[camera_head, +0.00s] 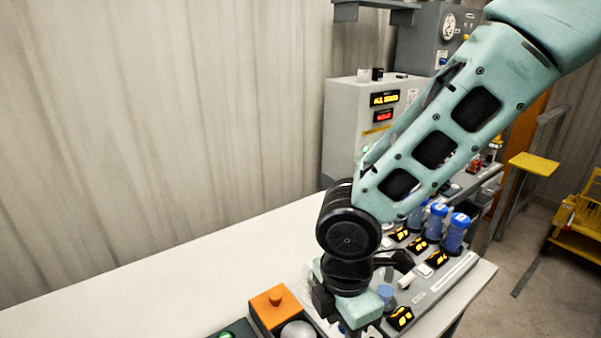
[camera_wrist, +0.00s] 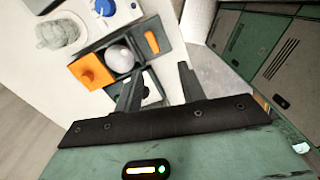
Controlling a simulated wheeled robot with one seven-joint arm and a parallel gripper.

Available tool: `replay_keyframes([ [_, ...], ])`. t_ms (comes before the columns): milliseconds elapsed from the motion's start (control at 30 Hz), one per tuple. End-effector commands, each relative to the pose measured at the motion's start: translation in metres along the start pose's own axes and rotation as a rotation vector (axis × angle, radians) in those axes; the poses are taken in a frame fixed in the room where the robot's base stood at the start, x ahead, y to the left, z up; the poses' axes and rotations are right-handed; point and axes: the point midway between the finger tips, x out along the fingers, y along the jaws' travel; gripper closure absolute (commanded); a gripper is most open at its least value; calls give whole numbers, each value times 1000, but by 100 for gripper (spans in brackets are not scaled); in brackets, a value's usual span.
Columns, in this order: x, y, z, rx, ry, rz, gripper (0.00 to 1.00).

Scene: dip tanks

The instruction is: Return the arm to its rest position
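My teal arm (camera_head: 440,140) reaches from the upper right of the head view down over the white bench, bent at a black wrist joint. My gripper (camera_wrist: 157,80) shows in the wrist view with its two dark fingers apart and nothing between them. Beyond the fingers lies a dark tray with an orange block (camera_wrist: 90,71), a grey dome (camera_wrist: 119,58) and a small orange piece (camera_wrist: 151,42). In the head view the fingertips are hidden behind my wrist.
The white bench (camera_head: 180,265) is clear at left. Blue-capped bottles (camera_head: 455,232) and small lit displays (camera_head: 400,318) stand close beside my wrist. A grey control box (camera_head: 350,130) stands behind. Green cabinets (camera_wrist: 258,45) show in the wrist view. A yellow cart (camera_head: 578,222) is at far right.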

Motion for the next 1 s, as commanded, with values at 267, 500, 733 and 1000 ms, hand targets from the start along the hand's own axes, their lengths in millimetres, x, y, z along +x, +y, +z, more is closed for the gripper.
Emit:
replay_keyframes([
  [267, -17, -71, 24, 712, -24, 8, 60],
  [500, -27, -114, 26, 1188, 60, -8, 60],
  [733, -30, -123, 25, 1307, 90, -24, 60],
  [1000, -31, -123, 25, 1304, 89, -24, 60],
])
